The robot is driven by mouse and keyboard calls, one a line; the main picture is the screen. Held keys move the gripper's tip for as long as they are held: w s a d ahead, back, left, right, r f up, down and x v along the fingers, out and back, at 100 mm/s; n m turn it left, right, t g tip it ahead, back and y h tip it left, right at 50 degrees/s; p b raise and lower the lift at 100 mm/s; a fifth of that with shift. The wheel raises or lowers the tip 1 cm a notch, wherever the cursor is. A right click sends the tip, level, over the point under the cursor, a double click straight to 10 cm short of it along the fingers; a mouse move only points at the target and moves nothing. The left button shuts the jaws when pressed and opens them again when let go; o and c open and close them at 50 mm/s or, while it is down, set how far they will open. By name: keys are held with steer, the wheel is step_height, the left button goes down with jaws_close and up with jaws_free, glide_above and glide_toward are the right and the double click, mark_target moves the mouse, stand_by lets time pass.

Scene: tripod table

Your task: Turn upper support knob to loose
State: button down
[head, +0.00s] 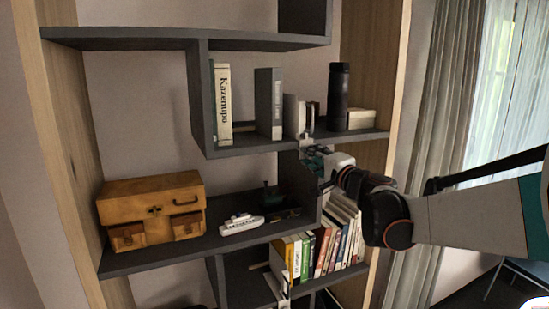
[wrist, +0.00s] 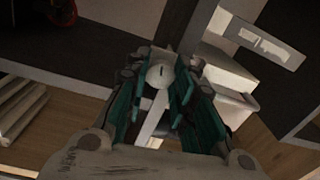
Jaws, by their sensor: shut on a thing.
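The upper support knob (wrist: 158,76) is a pale round piece with a short dark slot. It sits between the teal fingers of my gripper (wrist: 160,82) in the wrist view, and the fingers are closed on its sides. A pale bar (wrist: 152,122) runs below the knob between the fingers. In the head view my gripper (head: 316,161) is at the front edge of the shelf unit, just under the middle-right shelf. The knob is hidden there by the gripper. Whether the knob has turned cannot be told.
Books (head: 224,105) and a dark bottle (head: 338,96) stand on the shelf above my gripper. More books (head: 335,240) stand below it. A wooden box (head: 151,211) and a white toy boat (head: 241,224) are to the left. A curtain (head: 444,100) hangs at the right.

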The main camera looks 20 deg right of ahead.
steer(key=shift+s+f+n, duration=0.15)
steer(key=shift+n, duration=0.35)
steer(key=c, duration=1.3)
jaws_free()
steer(key=shift+d, duration=0.15)
steer(key=shift+c, duration=0.2)
